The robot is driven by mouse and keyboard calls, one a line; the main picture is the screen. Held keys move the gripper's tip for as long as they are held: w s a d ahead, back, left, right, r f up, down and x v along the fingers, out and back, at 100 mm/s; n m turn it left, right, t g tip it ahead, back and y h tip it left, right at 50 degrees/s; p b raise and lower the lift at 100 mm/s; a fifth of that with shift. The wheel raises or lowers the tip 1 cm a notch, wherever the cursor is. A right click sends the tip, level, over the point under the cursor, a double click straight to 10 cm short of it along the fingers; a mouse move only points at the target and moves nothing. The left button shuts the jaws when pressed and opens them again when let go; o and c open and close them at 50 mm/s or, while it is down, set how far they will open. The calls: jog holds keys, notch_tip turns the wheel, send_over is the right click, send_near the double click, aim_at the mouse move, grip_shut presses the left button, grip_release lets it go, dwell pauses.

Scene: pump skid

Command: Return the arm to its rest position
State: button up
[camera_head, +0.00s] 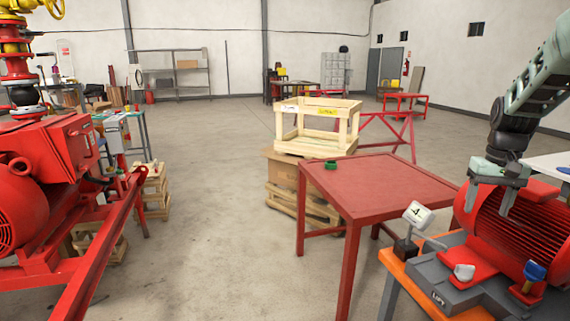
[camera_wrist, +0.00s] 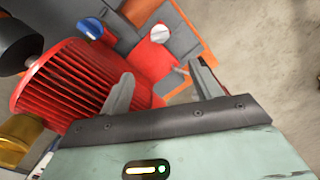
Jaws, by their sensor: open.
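My gripper (camera_head: 489,202) is at the right of the head view, at the end of my pale green and black arm, which comes in from the upper right. Its two grey fingers are apart, with nothing between them. They point down over the red finned motor (camera_head: 512,230). In the wrist view, my gripper (camera_wrist: 160,85) shows both fingers spread, with the motor (camera_wrist: 70,85) to their left. Whether a finger touches the motor cannot be told.
The motor sits on a grey base (camera_head: 460,285) with a blue-topped knob (camera_head: 534,271) and a white knob (camera_head: 464,272). A small dial (camera_head: 418,214) stands beside it. Open floor (camera_head: 210,220) lies left of the table.

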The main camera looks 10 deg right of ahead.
jog(key=s+a+n+y, duration=0.1)
jog(key=a+n, duration=0.2)
jog(key=a, duration=1.2)
jog(key=s+a+n, duration=0.2)
jog(key=a+n, duration=0.1)
jog(key=a, duration=1.1)
jog(key=s+a+f+n, duration=0.1)
jog(key=s+a+n, duration=0.2)
jog(key=s+a, duration=0.4)
jog(key=s+a+f+n, duration=0.1)
jog(key=s+a+n, duration=0.3)
jog(key=s+a, duration=0.4)
jog(key=s, duration=0.4)
jog(key=shift+s+a+f, duration=0.15)
jog(key=shift+s+f, duration=0.25)
